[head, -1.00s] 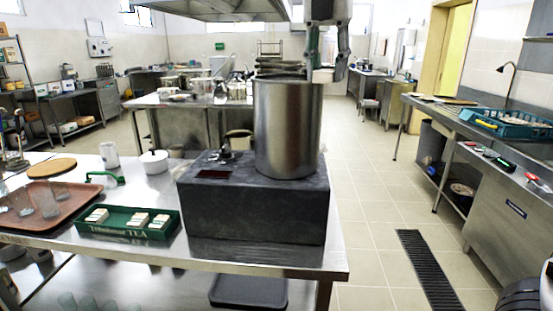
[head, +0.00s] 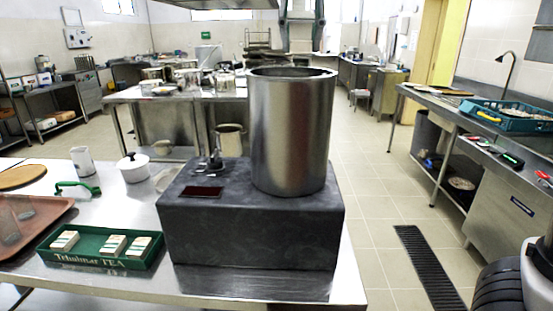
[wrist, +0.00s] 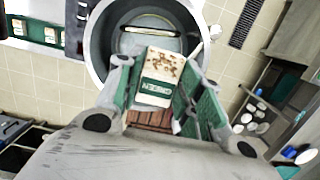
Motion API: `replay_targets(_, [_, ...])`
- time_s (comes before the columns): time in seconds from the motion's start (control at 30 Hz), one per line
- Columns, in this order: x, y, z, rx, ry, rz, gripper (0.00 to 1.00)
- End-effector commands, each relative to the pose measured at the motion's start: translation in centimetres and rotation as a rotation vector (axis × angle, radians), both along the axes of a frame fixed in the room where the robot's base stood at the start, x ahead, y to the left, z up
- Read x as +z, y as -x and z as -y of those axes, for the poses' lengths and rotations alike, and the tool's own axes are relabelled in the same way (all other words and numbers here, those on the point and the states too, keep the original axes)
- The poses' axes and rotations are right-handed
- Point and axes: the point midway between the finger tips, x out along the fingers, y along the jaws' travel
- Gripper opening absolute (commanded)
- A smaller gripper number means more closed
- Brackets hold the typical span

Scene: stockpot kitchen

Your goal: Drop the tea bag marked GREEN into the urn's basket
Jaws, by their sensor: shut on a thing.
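The tea bag marked GREEN (wrist: 158,75), a pale packet with a green label, is held between the fingers of my gripper (wrist: 155,88) in the wrist view. It lies over the open mouth of the steel urn (wrist: 97,45), whose round rim is behind it. Inside the urn a pale bar shows across a dark interior; I cannot make out the basket clearly. In the head view the urn (head: 290,135) stands on a dark block, and my gripper (head: 301,22) is at the top edge above and behind its rim, partly cut off.
The dark block (head: 250,235) sits on the steel table. A green tea box (head: 100,262) with several packets is to its left, beside a brown tray (head: 30,222). A white lidded pot (head: 133,170) stands behind.

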Motion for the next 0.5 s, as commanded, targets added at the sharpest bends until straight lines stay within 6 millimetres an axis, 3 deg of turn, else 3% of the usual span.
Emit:
replay_targets(0.23, [-2.8,0.0,0.0,0.000,0.000,0.000,0.22])
replay_targets(0.5, [-3.7,0.0,0.0,-0.001,-0.001,0.001,0.22])
